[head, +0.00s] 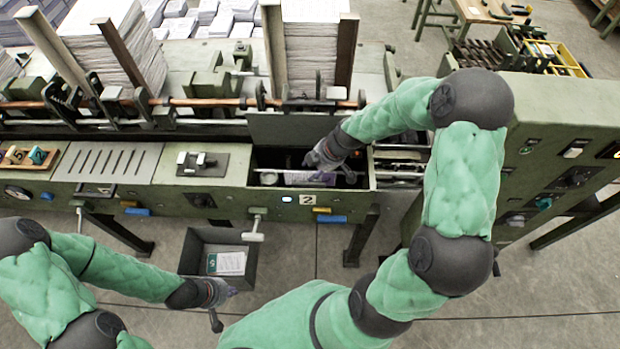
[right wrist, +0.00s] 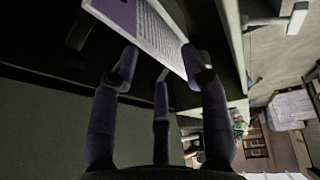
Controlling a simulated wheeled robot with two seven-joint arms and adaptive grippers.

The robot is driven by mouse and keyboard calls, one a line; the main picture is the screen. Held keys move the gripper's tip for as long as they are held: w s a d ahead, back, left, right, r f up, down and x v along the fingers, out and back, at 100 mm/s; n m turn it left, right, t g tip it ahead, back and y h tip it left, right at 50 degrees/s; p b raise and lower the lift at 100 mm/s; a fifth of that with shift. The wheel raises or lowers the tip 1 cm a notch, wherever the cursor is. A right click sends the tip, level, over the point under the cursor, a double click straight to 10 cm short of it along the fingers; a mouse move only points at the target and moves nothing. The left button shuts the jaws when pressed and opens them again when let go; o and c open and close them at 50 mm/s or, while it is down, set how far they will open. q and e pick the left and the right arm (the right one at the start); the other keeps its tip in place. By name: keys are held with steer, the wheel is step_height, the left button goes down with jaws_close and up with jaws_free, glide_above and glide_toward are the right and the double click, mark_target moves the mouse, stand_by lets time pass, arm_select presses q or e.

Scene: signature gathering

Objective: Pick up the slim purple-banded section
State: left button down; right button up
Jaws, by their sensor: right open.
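The slim purple-banded section (head: 305,179) lies in the open dark pocket marked 2 of the green machine. In the right wrist view the section (right wrist: 160,38) shows white printed paper with a purple band at its upper left end. My right gripper (head: 322,165) reaches down into this pocket at the section. In the right wrist view its fingers (right wrist: 163,75) are spread, with the tips close to the section's lower edge; whether they touch it I cannot tell. My left gripper (head: 222,305) is over the floor at lower left, its fingers apart and empty.
A grey bin (head: 190,258) holding a printed booklet (head: 227,263) stands on the floor below the machine. The pocket's raised back panel (head: 290,128) and front wall (head: 300,200) enclose the right gripper. A green control cabinet (head: 560,110) stands to the right.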

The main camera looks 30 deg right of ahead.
mark_target(310, 172)
steer(key=x, duration=0.4)
steer(key=shift+d+f, duration=0.1)
steer(key=shift+c, duration=0.3)
jaws_close()
steer(key=shift+w+d, duration=0.2)
stand_by(0.5)
